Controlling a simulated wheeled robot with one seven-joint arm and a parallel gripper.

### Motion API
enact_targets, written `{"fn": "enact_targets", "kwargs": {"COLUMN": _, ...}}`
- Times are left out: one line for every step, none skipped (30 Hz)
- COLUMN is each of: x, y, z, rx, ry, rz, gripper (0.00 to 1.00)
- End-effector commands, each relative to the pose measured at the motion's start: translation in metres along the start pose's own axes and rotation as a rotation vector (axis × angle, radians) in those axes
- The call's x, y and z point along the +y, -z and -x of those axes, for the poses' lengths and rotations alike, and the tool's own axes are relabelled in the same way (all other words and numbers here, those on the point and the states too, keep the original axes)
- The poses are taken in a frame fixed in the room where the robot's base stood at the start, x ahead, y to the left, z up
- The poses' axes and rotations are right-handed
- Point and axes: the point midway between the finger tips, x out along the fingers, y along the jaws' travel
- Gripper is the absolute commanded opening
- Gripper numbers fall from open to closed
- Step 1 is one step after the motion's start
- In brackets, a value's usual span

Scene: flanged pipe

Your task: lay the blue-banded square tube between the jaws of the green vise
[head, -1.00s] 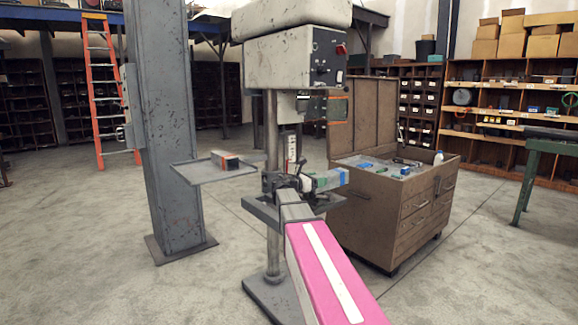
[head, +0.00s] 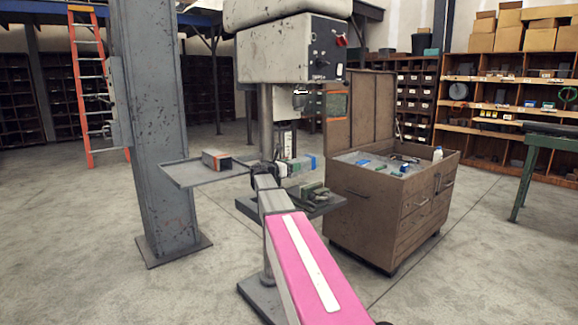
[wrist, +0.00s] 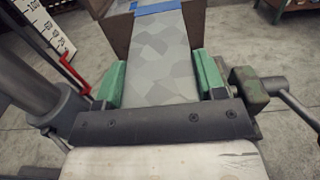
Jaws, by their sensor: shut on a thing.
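The grey square tube (wrist: 160,60) has a blue band, seen at its far end in the wrist view; the banded end also shows in the head view (head: 312,161). My gripper (head: 284,170) is shut on the tube, with a green finger pad on each side of it in the wrist view (wrist: 160,80). The olive-green vise (head: 314,194) sits on the drill press table. In the head view the tube appears above the vise and apart from it. Part of the vise and its handle show at the right of the wrist view (wrist: 250,88). The jaw gap is hidden.
The drill press head (head: 290,55) hangs above my gripper, with its post (head: 265,120) close by on the left. A grey tray (head: 190,177) holding a small box (head: 216,160) juts from the left. An open brown tool cabinet (head: 390,215) stands just right of the vise.

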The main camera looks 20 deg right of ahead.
Motion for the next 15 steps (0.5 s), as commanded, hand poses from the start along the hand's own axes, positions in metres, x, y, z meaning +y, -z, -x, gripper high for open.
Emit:
{"fn": "enact_targets", "kwargs": {"x": 0.007, "y": 0.005, "z": -0.001, "rx": -0.001, "ry": -0.002, "rz": 0.005, "gripper": 0.1}}
{"fn": "enact_targets", "kwargs": {"x": 0.008, "y": 0.007, "z": -0.001, "rx": -0.001, "ry": -0.002, "rz": 0.005, "gripper": 0.1}}
{"fn": "enact_targets", "kwargs": {"x": 0.008, "y": 0.01, "z": -0.001, "rx": -0.001, "ry": -0.003, "rz": 0.006, "gripper": 0.1}}
{"fn": "enact_targets", "kwargs": {"x": 0.009, "y": 0.013, "z": -0.001, "rx": -0.001, "ry": -0.003, "rz": 0.006, "gripper": 0.1}}
{"fn": "enact_targets", "kwargs": {"x": 0.009, "y": 0.015, "z": -0.001, "rx": -0.002, "ry": -0.003, "rz": 0.006, "gripper": 0.1}}
{"fn": "enact_targets", "kwargs": {"x": 0.009, "y": 0.019, "z": -0.001, "rx": -0.002, "ry": -0.003, "rz": 0.006, "gripper": 0.1}}
{"fn": "enact_targets", "kwargs": {"x": 0.01, "y": 0.021, "z": -0.001, "rx": -0.002, "ry": -0.003, "rz": 0.006, "gripper": 0.1}}
{"fn": "enact_targets", "kwargs": {"x": 0.01, "y": 0.024, "z": -0.001, "rx": -0.002, "ry": -0.004, "rz": 0.005, "gripper": 0.1}}
{"fn": "enact_targets", "kwargs": {"x": 0.01, "y": 0.027, "z": -0.001, "rx": -0.001, "ry": -0.004, "rz": 0.006, "gripper": 0.1}}
{"fn": "enact_targets", "kwargs": {"x": 0.01, "y": 0.03, "z": -0.001, "rx": -0.001, "ry": -0.004, "rz": 0.006, "gripper": 0.1}}
{"fn": "enact_targets", "kwargs": {"x": 0.01, "y": 0.032, "z": -0.001, "rx": -0.001, "ry": -0.004, "rz": 0.006, "gripper": 0.1}}
{"fn": "enact_targets", "kwargs": {"x": 0.01, "y": 0.035, "z": -0.001, "rx": -0.001, "ry": -0.004, "rz": 0.006, "gripper": 0.1}}
{"fn": "enact_targets", "kwargs": {"x": 0.009, "y": 0.038, "z": -0.001, "rx": -0.001, "ry": -0.003, "rz": 0.006, "gripper": 0.1}}
{"fn": "enact_targets", "kwargs": {"x": 0.009, "y": 0.04, "z": -0.001, "rx": -0.001, "ry": -0.003, "rz": 0.005, "gripper": 0.1}}
{"fn": "enact_targets", "kwargs": {"x": 0.008, "y": 0.043, "z": -0.001, "rx": -0.001, "ry": -0.003, "rz": 0.004, "gripper": 0.1}}
